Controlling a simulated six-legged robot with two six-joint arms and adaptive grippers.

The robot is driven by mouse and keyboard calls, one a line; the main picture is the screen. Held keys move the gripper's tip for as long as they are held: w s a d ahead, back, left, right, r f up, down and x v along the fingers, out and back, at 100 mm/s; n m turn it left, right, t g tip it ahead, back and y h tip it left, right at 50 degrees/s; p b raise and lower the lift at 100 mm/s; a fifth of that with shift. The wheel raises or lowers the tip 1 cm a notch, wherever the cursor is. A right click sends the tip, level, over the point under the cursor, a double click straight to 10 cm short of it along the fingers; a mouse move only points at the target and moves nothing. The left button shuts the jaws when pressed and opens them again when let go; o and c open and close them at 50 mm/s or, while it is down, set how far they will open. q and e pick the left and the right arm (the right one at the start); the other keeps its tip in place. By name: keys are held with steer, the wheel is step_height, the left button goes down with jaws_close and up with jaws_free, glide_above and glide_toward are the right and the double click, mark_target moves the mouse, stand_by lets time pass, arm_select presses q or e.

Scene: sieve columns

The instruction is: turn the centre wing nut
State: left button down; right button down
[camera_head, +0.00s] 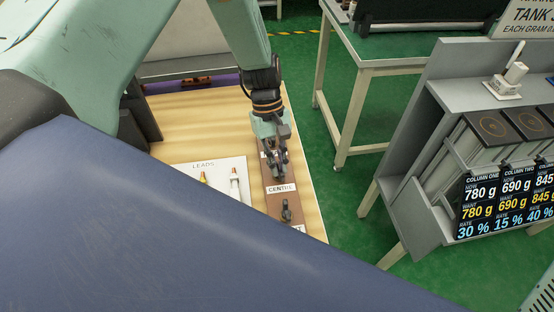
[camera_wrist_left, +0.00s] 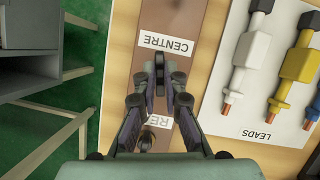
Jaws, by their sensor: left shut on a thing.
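The brown terminal strip (camera_head: 273,194) lies on the wooden tabletop, with a white CENTRE label (camera_head: 281,188) on it. My left gripper (camera_head: 276,172) points down over the strip, just behind that label. In the left wrist view, my left gripper (camera_wrist_left: 161,92) has its two fingers on either side of the dark centre wing nut (camera_wrist_left: 160,68), beside the CENTRE label. It is shut on the nut, and the fingers hide part of it. Another dark wing nut (camera_head: 286,211) stands nearer on the strip, clear of the gripper. My right gripper is in neither view.
A white LEADS board (camera_head: 219,170) lies left of the strip, with several leads, including a white one (camera_wrist_left: 240,75) and a yellow one (camera_wrist_left: 293,80). A green-topped table (camera_head: 385,45) and a grey stand with readouts (camera_head: 405,215) are to the right, across green floor.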

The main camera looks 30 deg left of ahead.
arm_select(q)
steer(key=shift+s+f+m+g+y, duration=0.1)
steer(key=shift+m+g+y, duration=0.25)
steer(key=shift+m, duration=0.75)
steer(key=c, duration=1.4)
jaws_free()
steer(key=shift+c, duration=0.2)
steer(key=v, duration=1.2)
steer(key=shift+d, duration=0.15)
